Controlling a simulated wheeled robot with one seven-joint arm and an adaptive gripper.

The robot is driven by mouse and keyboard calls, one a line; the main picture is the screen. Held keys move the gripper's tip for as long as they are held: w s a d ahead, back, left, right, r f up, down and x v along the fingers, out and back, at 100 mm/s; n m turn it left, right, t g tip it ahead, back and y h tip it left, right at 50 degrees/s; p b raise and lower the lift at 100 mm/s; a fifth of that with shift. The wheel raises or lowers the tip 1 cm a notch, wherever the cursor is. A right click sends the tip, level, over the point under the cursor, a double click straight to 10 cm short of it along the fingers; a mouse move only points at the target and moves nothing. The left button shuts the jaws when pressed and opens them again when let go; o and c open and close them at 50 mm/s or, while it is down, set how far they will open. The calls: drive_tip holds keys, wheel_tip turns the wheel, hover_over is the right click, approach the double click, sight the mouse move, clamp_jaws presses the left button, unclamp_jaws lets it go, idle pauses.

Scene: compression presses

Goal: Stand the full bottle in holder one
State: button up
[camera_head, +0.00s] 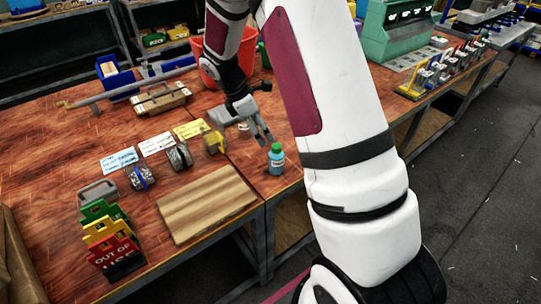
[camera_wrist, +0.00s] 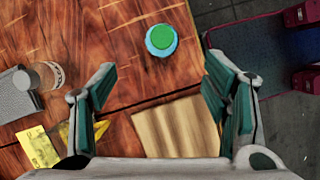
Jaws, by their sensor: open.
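A small blue bottle with a green cap (camera_head: 277,160) stands upright on the red-brown table near its front edge. In the wrist view its cap (camera_wrist: 162,38) shows from above, beyond my fingertips and roughly between their lines. My gripper (camera_head: 255,132) is open and empty, just behind and left of the bottle in the head view; both fingers show in the wrist view (camera_wrist: 160,75). A second, clear-looking bottle (camera_wrist: 47,76) with a pale label is left of my fingers. Three small round fixtures (camera_head: 140,178) stand by labelled cards; I cannot read which is holder one.
A wooden board (camera_head: 208,205) lies in front of the fixtures. Coloured signs (camera_head: 108,235) stand at the front left, one reading "OUT OF". A red bin (camera_head: 222,62) and a blue bin (camera_head: 115,80) are behind. Bare tabletop surrounds the blue bottle; the table edge is close.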

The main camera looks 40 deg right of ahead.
sight(276, 153)
drive_tip(key=p+x, duration=0.2)
drive_tip(key=x, duration=1)
drive_tip(key=shift+s+d+f, duration=0.1)
drive_tip(key=shift+s, duration=0.05)
drive_tip(key=c, duration=1.4)
